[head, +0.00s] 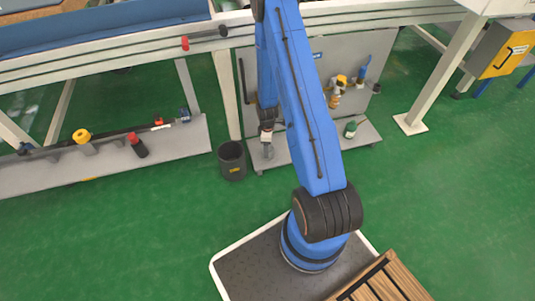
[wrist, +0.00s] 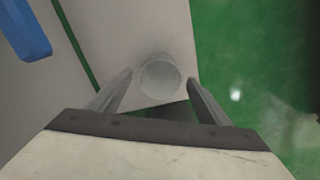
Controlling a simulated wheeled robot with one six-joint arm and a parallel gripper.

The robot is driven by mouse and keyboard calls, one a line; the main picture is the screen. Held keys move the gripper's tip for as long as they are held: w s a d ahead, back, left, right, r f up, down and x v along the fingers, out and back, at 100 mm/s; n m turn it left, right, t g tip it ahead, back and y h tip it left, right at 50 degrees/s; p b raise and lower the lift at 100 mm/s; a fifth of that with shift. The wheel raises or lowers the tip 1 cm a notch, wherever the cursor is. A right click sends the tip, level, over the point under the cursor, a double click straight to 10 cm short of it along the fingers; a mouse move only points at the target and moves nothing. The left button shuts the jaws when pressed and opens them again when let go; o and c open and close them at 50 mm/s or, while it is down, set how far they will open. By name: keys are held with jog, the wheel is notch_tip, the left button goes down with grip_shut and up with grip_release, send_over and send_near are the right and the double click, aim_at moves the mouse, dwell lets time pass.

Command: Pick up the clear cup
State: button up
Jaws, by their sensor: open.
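The clear cup (wrist: 160,78) shows in the wrist view as a pale round shape on a light grey surface. My gripper (wrist: 160,90) is open, with one finger to the left of the cup and one to the right. The cup appears between or just beyond the fingertips, and I see no finger closed on it. In the head view my gripper (head: 267,150) points down over the low grey shelf (head: 290,151) under the workbench. I cannot make out the cup clearly there.
A dark bin (head: 232,161) stands on the green floor just left of the shelf. A green-and-white bottle (head: 350,129) is to the right on the shelf. A bench leg (head: 227,95) stands left of my gripper.

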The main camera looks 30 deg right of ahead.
jog(key=shift+s+f, duration=0.1)
jog(key=shift+f, duration=2.2)
jog(key=shift+c, duration=0.7)
jog(key=c, duration=1)
jog(key=shift+r, duration=0.15)
